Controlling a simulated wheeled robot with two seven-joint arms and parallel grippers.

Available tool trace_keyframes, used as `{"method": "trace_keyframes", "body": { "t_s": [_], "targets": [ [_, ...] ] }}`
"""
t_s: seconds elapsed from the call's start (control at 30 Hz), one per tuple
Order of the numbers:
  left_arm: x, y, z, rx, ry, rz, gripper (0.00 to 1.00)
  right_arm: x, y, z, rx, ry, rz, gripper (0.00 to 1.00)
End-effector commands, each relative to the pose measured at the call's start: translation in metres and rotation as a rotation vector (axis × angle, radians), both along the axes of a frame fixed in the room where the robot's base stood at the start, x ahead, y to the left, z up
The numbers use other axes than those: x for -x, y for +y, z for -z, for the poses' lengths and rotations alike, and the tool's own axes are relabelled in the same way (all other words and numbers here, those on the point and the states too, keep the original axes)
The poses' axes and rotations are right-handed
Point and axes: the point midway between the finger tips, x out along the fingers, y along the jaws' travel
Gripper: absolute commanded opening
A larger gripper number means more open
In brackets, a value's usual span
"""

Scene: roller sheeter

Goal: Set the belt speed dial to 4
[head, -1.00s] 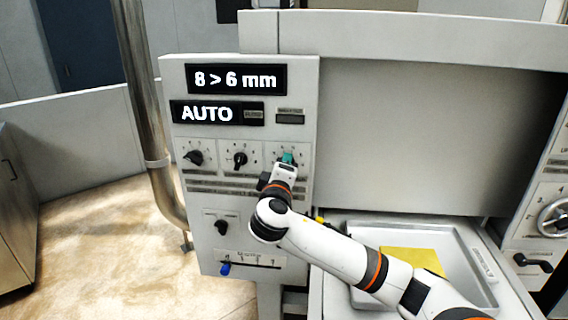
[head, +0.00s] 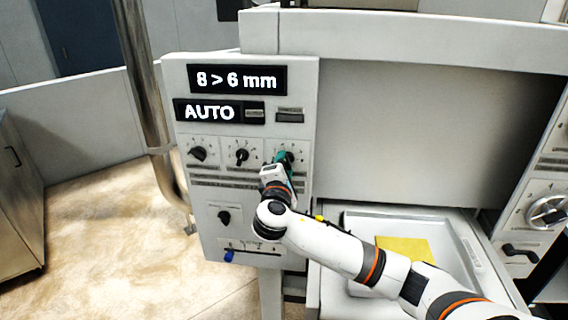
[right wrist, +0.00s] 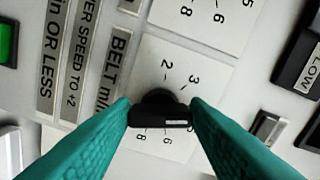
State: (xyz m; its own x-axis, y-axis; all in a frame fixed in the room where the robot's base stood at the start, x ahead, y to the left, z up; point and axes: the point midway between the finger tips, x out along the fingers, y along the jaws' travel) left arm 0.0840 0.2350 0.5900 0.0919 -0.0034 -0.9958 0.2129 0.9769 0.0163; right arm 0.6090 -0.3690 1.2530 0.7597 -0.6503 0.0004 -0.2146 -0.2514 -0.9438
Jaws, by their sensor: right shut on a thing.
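The belt speed dial (right wrist: 160,108) is a black knob on a white numbered plate, next to a strip reading "BELT m/". In the right wrist view my right gripper (right wrist: 160,116) has its teal fingers closed on both sides of the knob. Numbers such as 2, 3, 6 and 8 show around it; which one the knob points to I cannot tell. In the head view the right gripper (head: 284,158) is at the rightmost dial of the upper row on the control panel (head: 190,240) and mostly covers it. My left gripper is not in view.
Two other dials, the left one (head: 198,153) and the middle one (head: 241,156), sit close beside it. Displays read "8 > 6 mm" (head: 237,79) and "AUTO" (head: 210,111). A tray (head: 465,255) stands at right.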

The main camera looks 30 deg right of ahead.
Motion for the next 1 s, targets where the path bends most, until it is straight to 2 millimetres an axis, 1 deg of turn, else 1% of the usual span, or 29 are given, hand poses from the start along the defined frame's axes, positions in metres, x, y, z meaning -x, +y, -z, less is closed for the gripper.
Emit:
{"method": "trace_keyframes", "body": {
  "t_s": [0.47,0.5,0.57,0.6,0.87,1.0],
  "targets": [
    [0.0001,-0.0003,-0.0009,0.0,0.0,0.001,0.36,0.0001,0.0012,0.0024,0.009,0.012,-0.003,0.19],
    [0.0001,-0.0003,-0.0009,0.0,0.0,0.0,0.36,0.0001,0.0012,0.0024,0.009,0.012,-0.003,0.47],
    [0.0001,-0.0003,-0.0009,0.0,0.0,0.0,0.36,0.0001,0.0011,0.0024,0.009,0.012,-0.003,0.56],
    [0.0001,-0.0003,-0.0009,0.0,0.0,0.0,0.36,0.0001,0.001,0.0022,0.009,0.011,-0.002,0.63],
    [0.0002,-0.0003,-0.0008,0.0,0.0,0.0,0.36,0.0002,0.0006,0.0012,0.008,0.009,-0.001,0.64],
    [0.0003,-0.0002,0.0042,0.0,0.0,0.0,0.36,0.0055,0.006,0.0029,0.007,0.008,-0.004,0.64]
  ]
}}
